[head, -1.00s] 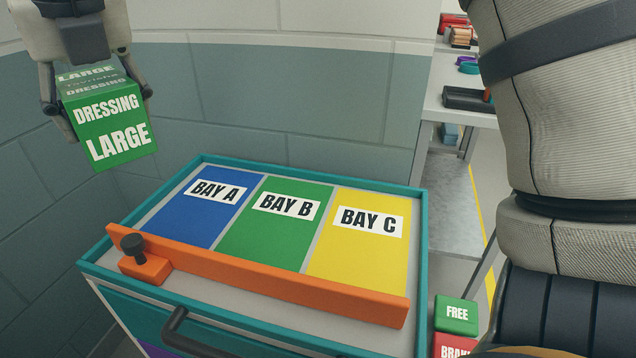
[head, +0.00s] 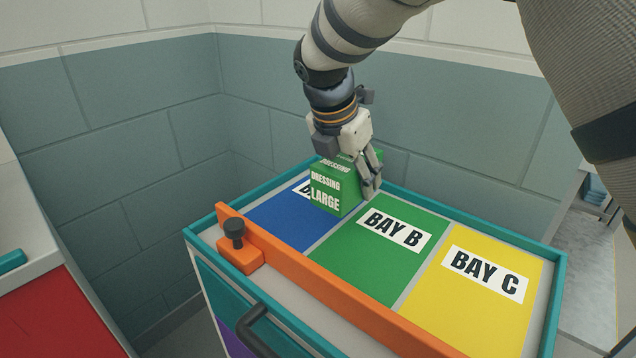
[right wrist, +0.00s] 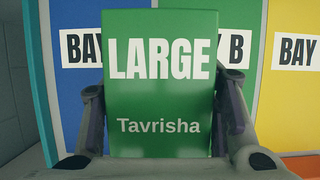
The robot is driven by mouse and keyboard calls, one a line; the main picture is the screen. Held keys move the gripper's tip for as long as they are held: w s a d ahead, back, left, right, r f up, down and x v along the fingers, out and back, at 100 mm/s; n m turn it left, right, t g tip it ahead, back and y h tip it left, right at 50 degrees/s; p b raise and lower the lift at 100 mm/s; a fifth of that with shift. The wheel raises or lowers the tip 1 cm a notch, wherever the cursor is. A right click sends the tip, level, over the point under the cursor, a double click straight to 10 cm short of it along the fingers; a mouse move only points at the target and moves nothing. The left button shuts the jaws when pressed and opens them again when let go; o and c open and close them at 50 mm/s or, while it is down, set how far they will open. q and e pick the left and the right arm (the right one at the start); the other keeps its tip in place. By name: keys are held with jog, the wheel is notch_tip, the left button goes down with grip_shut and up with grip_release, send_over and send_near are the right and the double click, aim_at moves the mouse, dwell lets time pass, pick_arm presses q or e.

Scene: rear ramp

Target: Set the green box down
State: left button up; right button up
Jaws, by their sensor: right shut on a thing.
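The green box (head: 328,190), lettered "DRESSING LARGE", is in my right gripper (head: 372,178) over the cart top, around the border of the blue bay A (head: 280,222) and the green bay B (head: 365,270). It hides most of the bay A label. In the right wrist view the green box (right wrist: 160,110) sits upright between both fingers, across the blue and green border. I cannot tell whether its underside touches the surface. My left gripper is out of view.
Yellow bay C (head: 450,310) is empty. An orange bar (head: 330,290) with a dark knob (head: 234,232) runs along the cart's near side. A teal rim (head: 450,210) edges the top, with a tiled wall (head: 130,150) behind. A red-fronted cabinet (head: 55,320) stands at the left.

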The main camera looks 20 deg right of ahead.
aim_at(346, 157)
jog(key=f, duration=0.1)
jog(key=w+d+f, duration=0.1)
jog(key=d+f, duration=0.1)
jog(key=shift+w+d+f, duration=0.1)
jog(key=shift+w+f, duration=0.1)
jog(key=shift+w, duration=0.15)
jog(key=f, duration=0.3)
jog(key=shift+w+d+f+b, duration=0.15)
jog(key=shift+d+f+b, duration=0.05)
jog(key=shift+f+b, duration=0.15)
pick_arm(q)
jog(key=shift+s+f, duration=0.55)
pick_arm(e)
jog(key=shift+r, duration=0.15)
jog(key=o, duration=1.3)
jog(key=shift+f, duration=0.2)
jog(key=p+v, duration=0.1)
jog(key=v, duration=1.1)
jog(key=shift+r, duration=0.25)
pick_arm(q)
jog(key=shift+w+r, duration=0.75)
